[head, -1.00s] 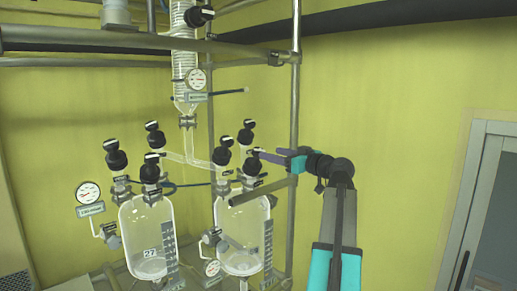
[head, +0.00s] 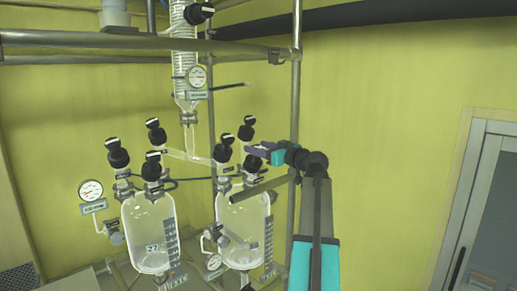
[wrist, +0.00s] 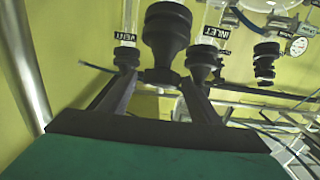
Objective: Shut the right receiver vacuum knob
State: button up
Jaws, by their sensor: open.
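The right receiver (head: 243,222) is a clear glass vessel with several black valve knobs on top, including a left knob (head: 222,154), a rear knob (head: 246,129) and a front knob (head: 252,164). My gripper (head: 250,152) is among these knobs in the head view, its jaws pointing left. In the wrist view my gripper (wrist: 158,82) is open, with a black ribbed knob (wrist: 167,38) ahead between its fingers. Knobs marked VENT (wrist: 127,58) and INLET (wrist: 201,63) are close to the left and right fingertips. I cannot read a vacuum label or tell whether the fingers touch anything.
The left receiver (head: 149,235) stands alongside with its own black knobs. A metal upright (head: 295,100) rises close to my arm. A grey bar (head: 260,189) lies just below my gripper. A pressure gauge (head: 91,190) is far left. The wall area at right is clear.

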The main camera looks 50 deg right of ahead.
jog(key=c, duration=1.1)
jog(key=shift+o, duration=0.2)
jog(key=shift+a+f, duration=0.1)
jog(key=shift+a, duration=0.05)
jog(key=shift+m+h, duration=0.9)
jog(key=shift+h, duration=0.1)
jog(key=shift+r+m+g+h, duration=0.2)
jog(key=shift+m+g+h, duration=0.2)
jog(key=shift+m+h, duration=0.85)
jog(key=shift+r+m+g+h+p, duration=0.1)
jog(key=shift+m+g+h+p, duration=0.6)
jog(key=shift+m+h+p, duration=0.8)
jog(key=shift+d+m+g+h+p, duration=0.2)
jog(key=shift+m+g+h+p, duration=0.7)
jog(key=shift+m+p, duration=0.6)
jog(key=shift+m+g+h+p, duration=0.35)
jog(key=shift+m+g+h, duration=0.4)
jog(key=shift+m+g, duration=0.45)
